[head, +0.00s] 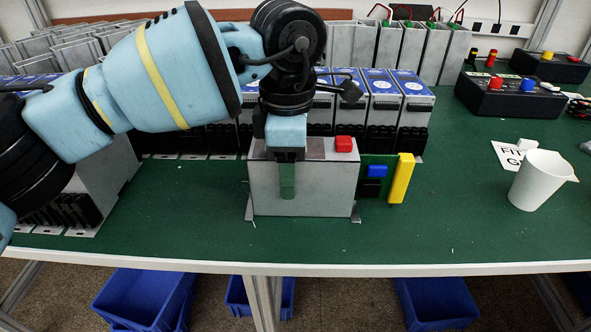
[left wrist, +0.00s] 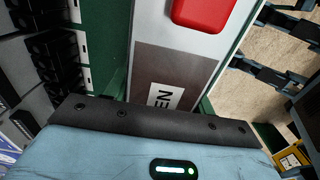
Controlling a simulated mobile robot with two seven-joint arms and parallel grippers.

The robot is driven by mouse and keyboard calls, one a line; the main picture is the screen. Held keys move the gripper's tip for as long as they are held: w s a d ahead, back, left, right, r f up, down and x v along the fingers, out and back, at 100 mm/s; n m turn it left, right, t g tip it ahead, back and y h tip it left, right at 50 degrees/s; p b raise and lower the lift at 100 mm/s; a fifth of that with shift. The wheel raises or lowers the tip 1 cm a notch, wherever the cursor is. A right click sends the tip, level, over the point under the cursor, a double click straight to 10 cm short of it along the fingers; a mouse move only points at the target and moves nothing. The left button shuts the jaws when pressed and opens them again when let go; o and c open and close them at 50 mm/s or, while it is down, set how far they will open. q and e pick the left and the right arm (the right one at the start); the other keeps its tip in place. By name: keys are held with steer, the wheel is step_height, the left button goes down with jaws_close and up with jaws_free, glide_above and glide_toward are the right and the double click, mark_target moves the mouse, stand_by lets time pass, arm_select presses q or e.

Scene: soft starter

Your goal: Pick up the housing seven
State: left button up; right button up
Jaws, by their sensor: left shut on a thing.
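A grey metal housing (head: 322,190) stands upright near the front edge of the green table in the head view. It has a red block (head: 343,144) on its top right, and a green board with a blue block (head: 377,171) and a yellow strip (head: 401,178) beside it on the right. My left gripper (head: 287,178) comes down from above and is shut on the housing near its left part. The left wrist view shows the housing's top (left wrist: 190,48) close up, with a partly hidden label ending in "EN".
Rows of similar housings (head: 383,85) stand close behind, and more stand at the left. A white cup (head: 540,180) and black control boxes (head: 508,96) are at the right. Blue bins (head: 437,300) lie below the table. The green surface between housing and cup is fairly clear.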

arm_select(q)
steer(key=shift+r, duration=0.45)
step_height(320, 180, up, 3)
steer(key=shift+f, duration=0.1)
steer(key=s+r, duration=0.1)
steer(key=s, duration=1.5)
steer(key=shift+d+r, duration=0.15)
steer(key=shift+d, duration=0.15)
arm_select(e)
steer(key=shift+r, duration=0.2)
arm_select(q)
steer(key=shift+w+a+p, duration=0.15)
steer(key=shift+w+p, duration=0.55)
steer(key=shift+w, duration=3.3)
steer(key=shift+w+a+p, duration=0.15)
steer(key=shift+w+p, duration=0.55)
steer(key=shift+w, duration=3.3)
arm_select(e)
steer(key=shift+w+r, duration=0.35)
steer(key=shift+r, duration=0.25)
steer(key=shift+w+r, duration=0.3)
steer(key=shift+r, duration=0.25)
